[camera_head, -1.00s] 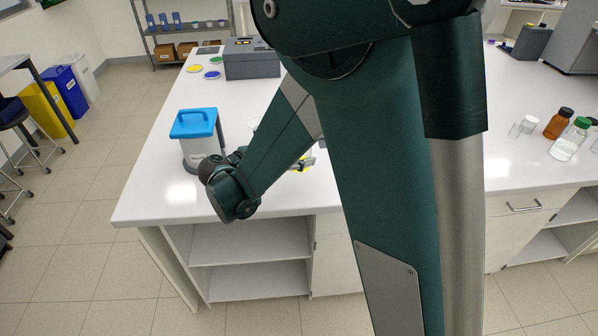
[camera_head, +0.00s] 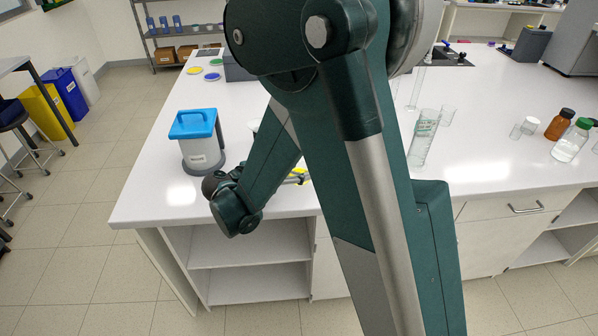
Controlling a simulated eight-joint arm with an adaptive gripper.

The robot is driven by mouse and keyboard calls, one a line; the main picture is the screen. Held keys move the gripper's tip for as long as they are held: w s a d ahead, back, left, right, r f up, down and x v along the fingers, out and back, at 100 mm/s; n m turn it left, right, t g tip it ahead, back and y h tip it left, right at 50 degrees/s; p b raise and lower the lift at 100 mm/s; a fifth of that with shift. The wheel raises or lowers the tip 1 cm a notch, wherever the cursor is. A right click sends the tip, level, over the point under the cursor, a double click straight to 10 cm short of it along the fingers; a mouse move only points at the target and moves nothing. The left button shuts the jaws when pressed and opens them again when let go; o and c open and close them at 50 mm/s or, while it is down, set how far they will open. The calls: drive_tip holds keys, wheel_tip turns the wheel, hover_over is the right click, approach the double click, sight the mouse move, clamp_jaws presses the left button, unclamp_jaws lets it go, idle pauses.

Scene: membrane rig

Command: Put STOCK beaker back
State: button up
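No STOCK label is readable in the head view. A tall clear glass vessel with pale printed markings (camera_head: 423,140) stands on the bench right of my arm, with a smaller clear glass (camera_head: 447,116) behind it. A pale vessel (camera_head: 255,127) is mostly hidden behind my arm, so I cannot tell what it is. My wrist is low over the bench's front edge, right of the blue-topped container. Only a small grey part, possibly my gripper (camera_head: 297,178), shows beside my arm near something yellow. Its fingers and anything in them are hidden.
The blue-topped container (camera_head: 200,150) stands close left of my wrist. Brown (camera_head: 559,125) and green-capped (camera_head: 572,140) bottles stand at right. Coloured discs (camera_head: 212,76) lie at the back left. The white bench (camera_head: 150,200) is clear at its front left corner.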

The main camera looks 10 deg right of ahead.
drive_tip(key=shift+f, duration=0.35)
drive_tip(key=shift+f, duration=0.2)
drive_tip(key=o, duration=1)
drive_tip(key=shift+r, duration=0.1)
drive_tip(key=shift+o, duration=0.2)
drive_tip(key=shift+r, duration=0.1)
drive_tip(key=shift+a+r, duration=0.1)
drive_tip(key=shift+p+v, duration=1.1)
drive_tip(key=shift+v, duration=4.8)
